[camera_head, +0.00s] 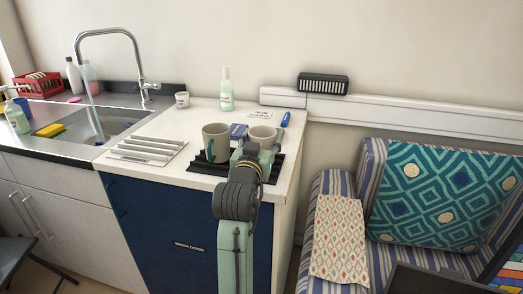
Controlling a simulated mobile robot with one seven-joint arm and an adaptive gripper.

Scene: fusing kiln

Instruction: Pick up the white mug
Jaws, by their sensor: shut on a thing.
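A pale, off-white mug (263,132) is on the right end of the white counter, at the black ribbed mat (206,178). My gripper (257,148) is at its near side and shut on it. The gripper hides the mug's lower part, so I cannot tell whether it is touching the mat or lifted. A second, greyish-beige mug (215,138) with a dark teal handle stands upright just to the left.
A slatted white rack (145,149) lies left of the mugs. A small white pot (182,100), a clear bottle (226,92), a card and a blue marker (286,119) are behind. The sink (100,123) is left; a cushioned bench is right.

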